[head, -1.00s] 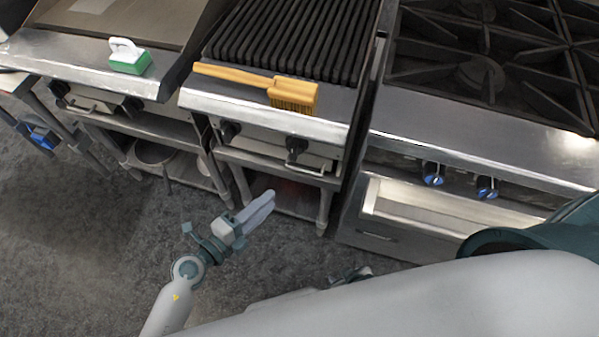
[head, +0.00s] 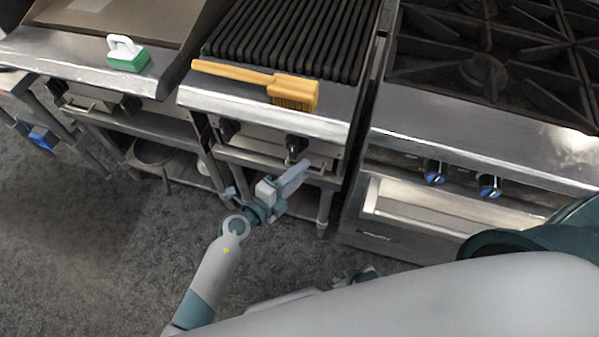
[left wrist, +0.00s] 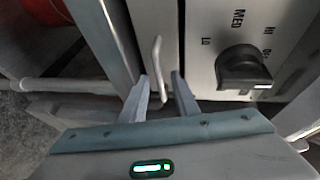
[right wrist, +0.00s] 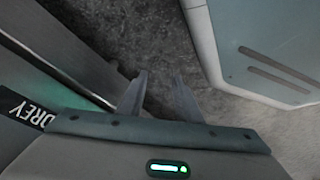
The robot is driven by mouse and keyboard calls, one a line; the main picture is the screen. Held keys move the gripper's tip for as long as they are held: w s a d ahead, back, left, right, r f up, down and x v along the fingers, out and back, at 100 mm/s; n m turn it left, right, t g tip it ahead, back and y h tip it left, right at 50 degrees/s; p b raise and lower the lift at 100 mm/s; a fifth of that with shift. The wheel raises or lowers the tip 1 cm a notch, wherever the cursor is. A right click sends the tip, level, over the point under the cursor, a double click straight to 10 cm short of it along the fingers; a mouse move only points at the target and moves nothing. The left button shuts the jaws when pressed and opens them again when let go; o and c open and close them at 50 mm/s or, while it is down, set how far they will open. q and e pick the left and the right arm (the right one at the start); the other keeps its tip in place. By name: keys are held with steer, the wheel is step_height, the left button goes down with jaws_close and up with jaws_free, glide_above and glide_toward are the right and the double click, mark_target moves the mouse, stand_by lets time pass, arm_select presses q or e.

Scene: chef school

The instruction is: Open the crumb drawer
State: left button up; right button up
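The crumb drawer (head: 262,148) is the low metal front under the charbroiler's knobs, and it looks shut. Its thin metal handle is mostly hidden by my gripper in the head view, but the handle shows clearly in the left wrist view (left wrist: 157,58). My left gripper (head: 303,168) is at the handle; in the left wrist view it is open (left wrist: 161,78), with the handle's near end between the two fingers. I cannot tell whether a finger touches it. My right gripper (right wrist: 158,82) is open and empty, low down over the floor.
A yellow brush (head: 290,92) lies on the charbroiler's front ledge. A green and white scrubber (head: 128,56) sits on the griddle to the left. A black knob (left wrist: 243,68) is close beside the handle. A stove with blue knobs (head: 435,175) stands at the right.

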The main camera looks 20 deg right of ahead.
steer(key=shift+s+d, duration=0.15)
